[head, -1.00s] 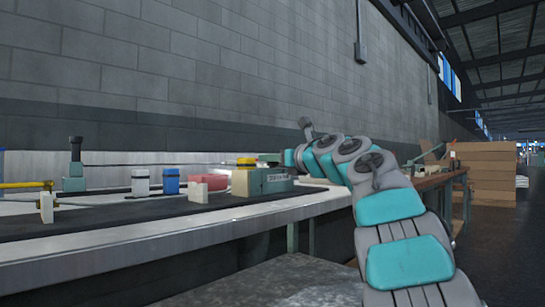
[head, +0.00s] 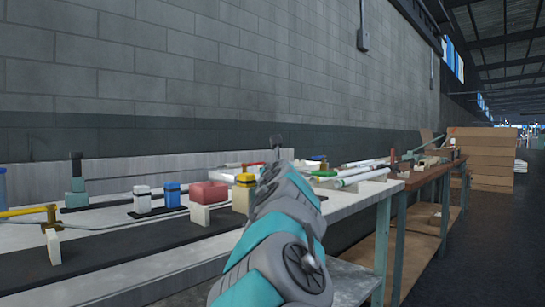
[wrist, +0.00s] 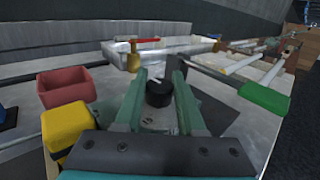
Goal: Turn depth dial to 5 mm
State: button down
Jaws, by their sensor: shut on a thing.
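The depth dial (wrist: 158,93) is a round black knob on a pale grey-green plate in the wrist view. My gripper (wrist: 161,76) has its two green fingers on either side of the dial and is shut on it. The setting cannot be read; only small, unclear marks show on the plate in front of the knob. In the head view my arm hides the dial, its housing and my gripper.
Pale tubes (head: 362,178) and a green piece (wrist: 267,101) lie to the right. A blue container (head: 172,195) stands farther left on the bench.

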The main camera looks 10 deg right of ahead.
jog(key=shift+r+m+h+p, duration=0.25)
jog(key=shift+m+h+p, duration=0.25)
jog(key=shift+p, duration=0.4)
jog(key=shift+f+h, duration=0.2)
jog(key=shift+h, duration=0.1)
jog(key=c, duration=0.5)
grip_release()
jog(key=shift+f+b, duration=0.25)
jog(key=shift+b, duration=0.25)
jog(key=shift+d+f+n+y+b, duration=0.15)
jog(key=shift+n+y+b, duration=0.25)
jog(key=shift+y+b, duration=0.6)
jog(key=n+y+b, duration=0.2)
jog(key=b, duration=0.3)
jog(key=shift+f+y+b, duration=0.1)
jog(key=shift+y+b, duration=0.2)
jog(key=shift+y, duration=0.1)
jog(key=n+y+b, duration=0.2)
jog(key=y, duration=0.1)
jog(key=shift+r+g+b, duration=0.3)
jog(key=shift+b, duration=0.05)
jog(key=shift+r+n+g+y+b, duration=0.1)
jog(key=shift+n+g+y+b, duration=1)
jog(key=shift+n+y, duration=1.05)
